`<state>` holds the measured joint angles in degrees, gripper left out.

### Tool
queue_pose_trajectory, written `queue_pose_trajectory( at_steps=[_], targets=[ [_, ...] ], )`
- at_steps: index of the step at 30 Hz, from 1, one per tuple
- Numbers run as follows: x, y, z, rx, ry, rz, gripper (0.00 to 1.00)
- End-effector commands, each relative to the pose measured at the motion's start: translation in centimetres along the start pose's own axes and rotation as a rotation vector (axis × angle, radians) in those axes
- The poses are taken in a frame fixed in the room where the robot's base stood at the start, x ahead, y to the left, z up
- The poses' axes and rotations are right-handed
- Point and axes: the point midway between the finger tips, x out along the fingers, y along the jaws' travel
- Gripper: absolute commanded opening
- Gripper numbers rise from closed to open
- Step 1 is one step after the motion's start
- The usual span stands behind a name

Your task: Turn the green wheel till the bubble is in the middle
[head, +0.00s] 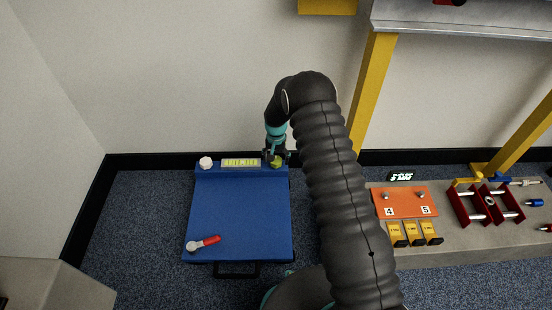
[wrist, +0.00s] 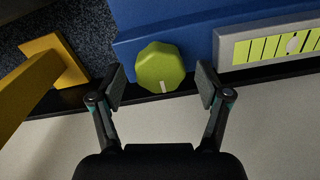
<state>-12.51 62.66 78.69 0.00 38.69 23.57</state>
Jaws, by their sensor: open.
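The green wheel (wrist: 160,66) is a faceted knob with a white mark on its rim, at the edge of a blue panel in the wrist view. My gripper (wrist: 160,84) is open, with one finger on each side of the wheel and a visible gap to both. In the head view the wheel (head: 277,163) is partly hidden by my gripper (head: 277,155). The bubble level (head: 241,162) is a yellow-green vial with black lines, left of the wheel. In the wrist view its pale bubble (wrist: 292,43) shows, but the vial's far end is cut off, so I cannot tell how far off centre it is.
A yellow post (head: 371,90) stands to the right. A grey bench (head: 455,245) with an orange panel (head: 403,202) lies farther right. The wall is close behind the wheel.

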Motion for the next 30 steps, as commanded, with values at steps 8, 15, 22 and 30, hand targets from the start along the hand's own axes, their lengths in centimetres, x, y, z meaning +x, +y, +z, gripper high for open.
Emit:
queue_pose_trajectory(
  at_steps=[8, 15, 22, 30],
  targets=[
    [-0.04, -0.01, -0.02, 0.0, 0.001, 0.0, 0.54],
    [-0.03, -0.01, -0.02, -0.001, 0.001, 0.0, 0.16],
    [0.22, -0.06, -0.08, -0.12, 0.003, -0.001, 0.16],
    [0.07, -0.09, -0.07, -0.343, 0.002, 0.0, 0.16]
  ],
)
